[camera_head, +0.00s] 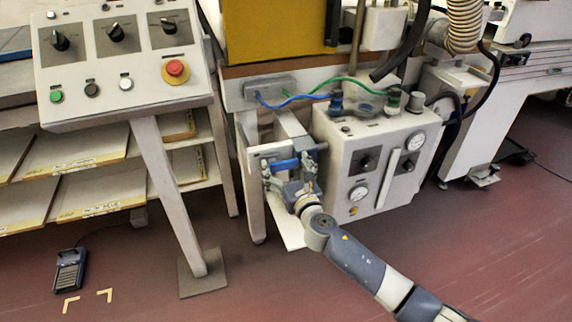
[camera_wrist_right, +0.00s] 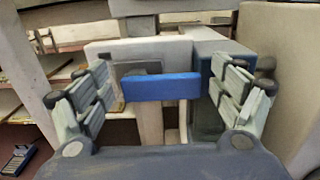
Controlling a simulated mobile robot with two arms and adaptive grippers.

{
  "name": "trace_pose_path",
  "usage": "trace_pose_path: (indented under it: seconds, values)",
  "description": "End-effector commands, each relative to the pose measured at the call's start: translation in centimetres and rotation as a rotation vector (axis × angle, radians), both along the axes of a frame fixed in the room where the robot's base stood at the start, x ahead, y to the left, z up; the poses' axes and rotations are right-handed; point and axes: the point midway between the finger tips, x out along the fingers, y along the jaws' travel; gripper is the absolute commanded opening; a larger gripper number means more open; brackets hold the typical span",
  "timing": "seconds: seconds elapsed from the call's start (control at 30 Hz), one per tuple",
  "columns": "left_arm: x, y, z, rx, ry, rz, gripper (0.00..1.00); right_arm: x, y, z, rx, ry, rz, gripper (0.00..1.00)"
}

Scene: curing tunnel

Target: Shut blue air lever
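The blue air lever (camera_head: 285,164) is a short blue bar on a small pale bracket, left of the white air unit (camera_head: 340,150). In the right wrist view the blue lever (camera_wrist_right: 160,87) lies level across the middle. My right gripper (camera_head: 283,178) is at the lever in the head view. In the wrist view its fingers (camera_wrist_right: 165,95) are spread wide, one on each side of the lever, with visible gaps; I see no clear contact. My left gripper is not in view.
A control panel (camera_head: 120,60) with knobs and a red button stands at the left on a slanted leg. Blue and green hoses (camera_head: 300,98) run above the lever. Shelves with boards (camera_head: 95,165) are at the left. A foot pedal (camera_head: 70,270) lies on the red floor.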

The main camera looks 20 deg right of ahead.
Motion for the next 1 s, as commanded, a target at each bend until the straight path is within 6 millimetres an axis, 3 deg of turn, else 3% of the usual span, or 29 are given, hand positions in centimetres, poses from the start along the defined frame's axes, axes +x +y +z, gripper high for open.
trace_pose_path:
  seconds: [0.03, 0.2, 0.23, 0.63, 1.0]
  values:
    - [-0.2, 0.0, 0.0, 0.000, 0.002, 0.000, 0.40, 0.0, 0.0, 0.0, 0.000, 0.000, 0.000, 0.67]
    - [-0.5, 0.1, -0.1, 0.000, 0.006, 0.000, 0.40, 0.0, 0.0, 0.0, 0.000, 0.000, 0.000, 0.29]
    - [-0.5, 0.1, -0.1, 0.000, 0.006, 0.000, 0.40, 0.0, 0.0, 0.0, 0.000, 0.000, 0.000, 0.27]
    - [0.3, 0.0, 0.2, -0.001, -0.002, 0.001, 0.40, 0.0, -0.1, -0.3, 0.084, 0.002, 0.000, 0.27]
    - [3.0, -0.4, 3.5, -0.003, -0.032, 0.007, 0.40, 0.0, -0.3, -1.3, 0.387, 0.011, 0.001, 0.27]
